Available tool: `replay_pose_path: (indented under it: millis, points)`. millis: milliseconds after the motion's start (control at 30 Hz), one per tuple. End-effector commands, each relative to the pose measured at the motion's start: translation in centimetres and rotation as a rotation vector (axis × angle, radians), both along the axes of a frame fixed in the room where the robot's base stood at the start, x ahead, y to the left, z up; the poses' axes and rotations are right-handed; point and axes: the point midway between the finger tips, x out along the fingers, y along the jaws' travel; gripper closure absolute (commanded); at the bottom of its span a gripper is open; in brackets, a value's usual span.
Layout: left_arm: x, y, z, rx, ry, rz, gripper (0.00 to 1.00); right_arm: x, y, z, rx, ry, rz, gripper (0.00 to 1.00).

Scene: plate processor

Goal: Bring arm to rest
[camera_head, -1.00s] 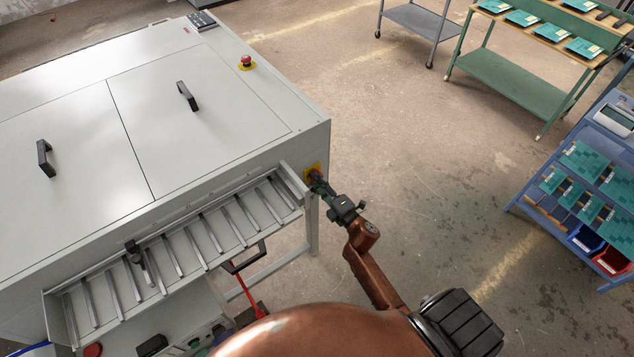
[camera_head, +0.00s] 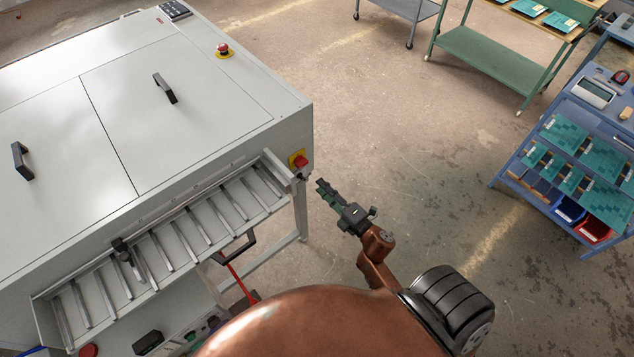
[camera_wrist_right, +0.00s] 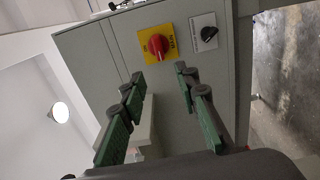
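My right gripper (camera_head: 325,188) is in the air just right of the grey plate processor (camera_head: 190,120), apart from its corner. In the right wrist view the two green-padded fingers (camera_wrist_right: 158,100) stand apart with nothing between them, so it is open. Beyond the fingertips is a red rotary switch (camera_wrist_right: 158,45) on a yellow plate; it also shows in the head view (camera_head: 299,161) on the machine's end face. A black knob (camera_wrist_right: 208,34) on a white plate is beside it. My left gripper is not in view.
A slatted roller tray (camera_head: 200,225) runs along the machine's front. A red emergency button (camera_head: 223,49) is on top. A blue rack (camera_head: 510,170) with teal boards and bins stands at right. A green cart (camera_head: 480,60) is at the back. The floor between is free.

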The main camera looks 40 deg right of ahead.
Motion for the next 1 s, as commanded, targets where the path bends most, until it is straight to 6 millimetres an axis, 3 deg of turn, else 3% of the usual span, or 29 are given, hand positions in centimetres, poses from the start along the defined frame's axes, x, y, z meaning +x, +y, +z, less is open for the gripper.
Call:
replay_pose_path:
  millis: [567, 667, 767, 867, 1000]
  points:
    - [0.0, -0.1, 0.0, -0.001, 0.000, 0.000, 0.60, -0.3, 0.0, 0.0, 0.000, 0.000, 0.000, 0.71]
    - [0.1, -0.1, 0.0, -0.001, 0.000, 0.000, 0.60, -0.3, -0.1, -0.8, 0.015, 0.014, -0.005, 0.71]
    - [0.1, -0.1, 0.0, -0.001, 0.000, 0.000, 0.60, -0.5, -0.5, -4.0, 0.081, 0.070, -0.026, 0.71]
    - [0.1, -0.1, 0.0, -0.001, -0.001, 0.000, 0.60, -1.2, -1.1, -9.6, 0.198, 0.171, -0.070, 0.71]
    - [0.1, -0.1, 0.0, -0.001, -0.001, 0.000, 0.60, -3.8, -1.4, -19.5, 0.396, 0.348, -0.164, 0.71]
